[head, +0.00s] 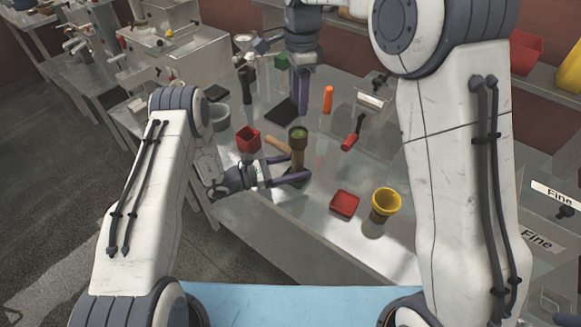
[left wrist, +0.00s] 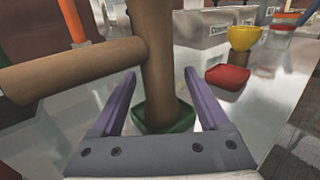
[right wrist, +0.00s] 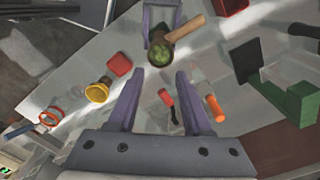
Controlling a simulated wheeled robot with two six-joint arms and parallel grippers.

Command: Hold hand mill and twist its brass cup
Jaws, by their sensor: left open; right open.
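The hand mill (head: 298,157) stands upright on the table, a brown wooden column with a green foot (left wrist: 150,121) and a wooden side handle (left wrist: 70,70). Its cup (head: 298,139) at the top holds something green, seen from above in the right wrist view (right wrist: 162,54). My left gripper (head: 298,168) is open, low on the mill, with one finger on each side of the column; the left wrist view shows gaps beside it. My right gripper (head: 302,100) is open and empty, pointing down above the table behind the mill. The mill's top is out of the left wrist view.
A red open box (head: 248,139) stands left of the mill. A red dish (head: 344,204) and a yellow funnel-like cup (head: 385,204) are to its right.

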